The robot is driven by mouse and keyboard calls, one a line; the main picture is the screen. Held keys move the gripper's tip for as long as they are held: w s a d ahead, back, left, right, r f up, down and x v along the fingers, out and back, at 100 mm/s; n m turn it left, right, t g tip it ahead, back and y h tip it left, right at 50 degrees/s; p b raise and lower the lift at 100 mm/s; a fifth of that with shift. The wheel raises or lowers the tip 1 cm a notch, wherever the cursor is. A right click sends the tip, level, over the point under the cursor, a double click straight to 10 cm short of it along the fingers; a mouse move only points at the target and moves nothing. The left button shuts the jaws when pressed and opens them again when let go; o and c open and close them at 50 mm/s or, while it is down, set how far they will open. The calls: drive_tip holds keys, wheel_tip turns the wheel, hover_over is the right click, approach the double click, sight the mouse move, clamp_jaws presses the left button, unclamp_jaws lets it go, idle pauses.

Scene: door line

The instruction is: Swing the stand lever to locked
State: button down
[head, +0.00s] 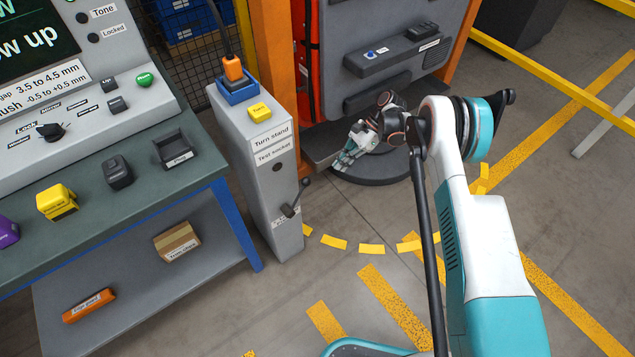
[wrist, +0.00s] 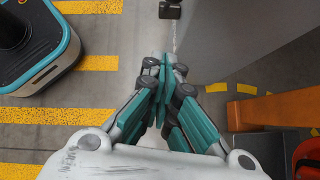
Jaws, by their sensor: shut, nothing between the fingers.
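The stand lever (head: 297,197) is a dark handle low on the front of the grey turn stand (head: 228,140). It tilts up and to the right from its pivot, above a small label too small to read. My gripper (head: 345,163) is to the right of the stand, apart from the lever, in front of the door fixture's base. In the wrist view its teal-padded fingers (wrist: 164,68) are closed together and empty. A dark block (wrist: 170,9) shows at the top edge there beyond the fingertips; it may be the lever's end.
The stand's top carries a yellow button (head: 260,112) and an orange plug (head: 233,69) in a blue socket. A workbench (head: 140,190) is at left. An orange post (head: 272,50) and the door (head: 400,45) stand behind. Open floor with yellow markings lies in front.

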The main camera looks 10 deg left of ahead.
drive_tip(key=s+a+f+b, duration=0.3)
drive_tip(key=s+a+f, duration=0.2)
drive_tip(key=s+a, duration=0.2)
drive_tip(key=shift+a+b, duration=0.3)
drive_tip(key=shift+a, duration=0.05)
idle(0.4)
